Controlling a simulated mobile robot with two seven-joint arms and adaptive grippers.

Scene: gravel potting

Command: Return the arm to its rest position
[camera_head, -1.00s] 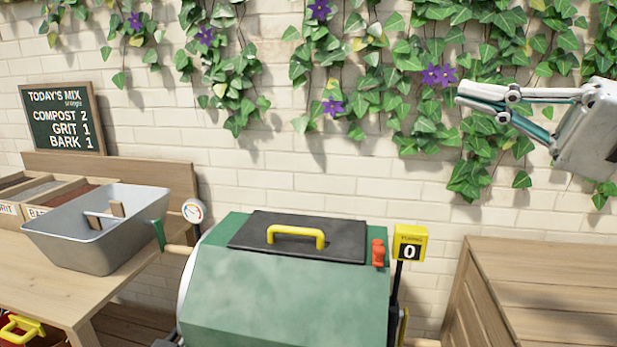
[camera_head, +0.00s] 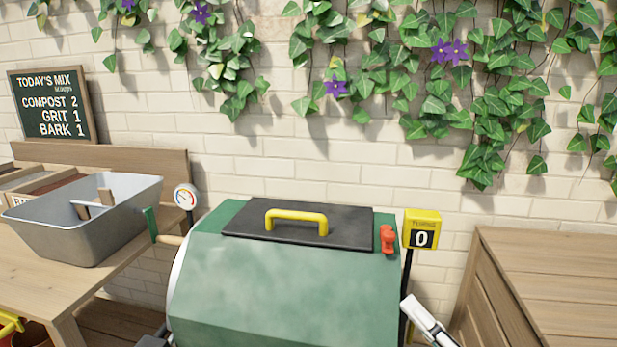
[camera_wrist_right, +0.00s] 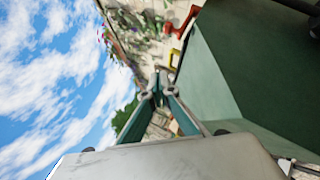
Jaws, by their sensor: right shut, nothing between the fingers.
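My right gripper (camera_head: 408,305) shows at the bottom of the head view, right of the green drum and in front of the dark post of the yellow counter. In the right wrist view the fingers of the right gripper (camera_wrist_right: 160,76) meet at the tips, shut and empty. The green drum (camera_head: 285,285) has a black lid (camera_head: 345,232) with a yellow handle (camera_head: 297,216), and the lid lies on top. My left gripper is not in view.
The yellow counter (camera_head: 422,219) reads 0, beside a red latch (camera_head: 387,239). A grey metal tub (camera_head: 90,235) holding a wooden piece stands on the left bench. A wooden box (camera_head: 560,270) stands at the right. The wall above the drum is clear of arms.

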